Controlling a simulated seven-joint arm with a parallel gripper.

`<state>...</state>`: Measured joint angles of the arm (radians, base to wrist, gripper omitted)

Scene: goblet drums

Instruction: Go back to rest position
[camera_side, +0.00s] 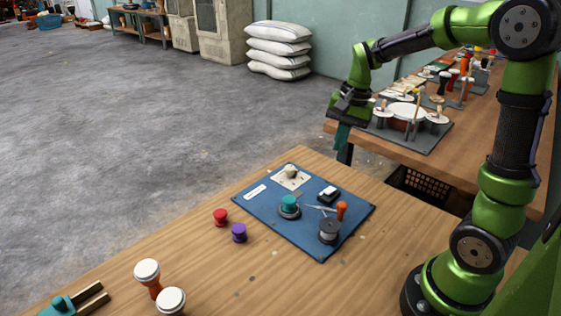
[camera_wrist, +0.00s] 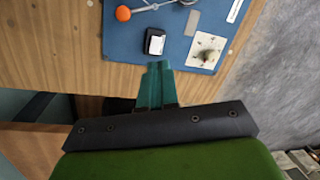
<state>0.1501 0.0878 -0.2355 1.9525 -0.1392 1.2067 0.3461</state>
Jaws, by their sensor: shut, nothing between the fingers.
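My gripper (camera_side: 343,136) is raised above and behind the far edge of the table, to the upper right of the blue mat (camera_side: 330,250). Its two teal fingers are together with nothing between them. In the wrist view my gripper (camera_wrist: 159,66) points toward the blue mat (camera_wrist: 125,40), and the fingertips appear close to a small black-and-white box (camera_wrist: 154,42). The side view shows the gripper well clear of the mat. The arm is bent, with the forearm reaching left from the upper right.
Two white-topped drums (camera_side: 147,271) stand front left. A second table (camera_side: 480,150) lies behind right.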

